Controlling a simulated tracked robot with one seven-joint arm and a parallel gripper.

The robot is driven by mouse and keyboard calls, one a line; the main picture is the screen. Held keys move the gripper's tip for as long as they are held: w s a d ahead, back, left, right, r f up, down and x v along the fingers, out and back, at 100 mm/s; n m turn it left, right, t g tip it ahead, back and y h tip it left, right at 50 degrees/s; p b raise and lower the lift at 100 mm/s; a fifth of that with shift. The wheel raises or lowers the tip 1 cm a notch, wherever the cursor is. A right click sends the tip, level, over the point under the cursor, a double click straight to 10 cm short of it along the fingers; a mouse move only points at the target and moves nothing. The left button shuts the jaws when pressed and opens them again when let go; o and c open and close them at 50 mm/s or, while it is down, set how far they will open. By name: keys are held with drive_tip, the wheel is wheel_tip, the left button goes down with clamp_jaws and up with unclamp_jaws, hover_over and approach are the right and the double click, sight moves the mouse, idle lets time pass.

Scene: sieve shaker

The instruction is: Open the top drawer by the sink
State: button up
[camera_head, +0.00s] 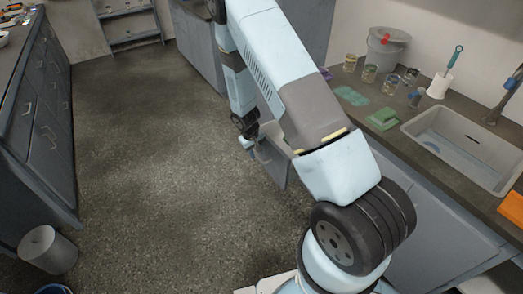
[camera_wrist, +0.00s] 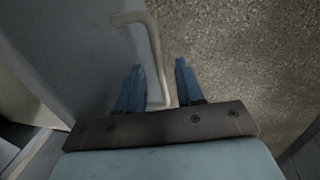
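A blue-grey front panel (camera_wrist: 75,50) fills the left of the wrist view, with a pale bent bar handle (camera_wrist: 153,45) on it. My gripper (camera_wrist: 158,75) has its two blue fingers apart, one on each side of the handle. I see gaps between the fingers and the bar. In the head view my gripper (camera_head: 249,146) is low beside a grey panel (camera_head: 276,162) at the front of the right-hand counter. My arm hides most of that panel, so how far it stands out cannot be told. The sink (camera_head: 465,143) is set in the counter at right.
Left are drawers (camera_head: 45,120) and a grey waste bin (camera_head: 47,248). The floor (camera_head: 150,150) between is clear.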

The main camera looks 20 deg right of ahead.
wheel_tip(320, 180, up, 13)
drive_tip(key=a, duration=0.2)
drive_tip(key=shift+s+a+r, duration=0.2)
drive_tip(key=shift+s+a, duration=0.05)
drive_tip(key=shift+s, duration=0.15)
idle(0.6)
drive_tip(key=s+d+r+m+t, duration=0.1)
drive_tip(key=s+d+r, duration=0.15)
drive_tip(key=r, duration=0.65)
drive_tip(key=s+d+r+t+y, duration=0.1)
drive_tip(key=s+r, duration=0.3)
drive_tip(key=r, duration=0.5)
drive_tip(key=s+d+r+m, duration=0.1)
drive_tip(key=s+d+r, duration=0.15)
drive_tip(key=r, duration=0.65)
drive_tip(key=s+r+t, duration=0.1)
drive_tip(key=s+r, duration=0.3)
drive_tip(key=s, duration=0.3)
drive_tip(key=s+d+r+m+t, duration=0.1)
drive_tip(key=s+r, duration=0.3)
drive_tip(key=s, duration=0.3)
drive_tip(key=s+d+r+t+y, duration=0.1)
drive_tip(key=s+r, duration=0.3)
drive_tip(key=s, duration=0.3)
drive_tip(key=shift+s+d+r+m, duration=0.15)
drive_tip(key=shift+s+m, duration=0.15)
drive_tip(key=shift+s, duration=0.05)
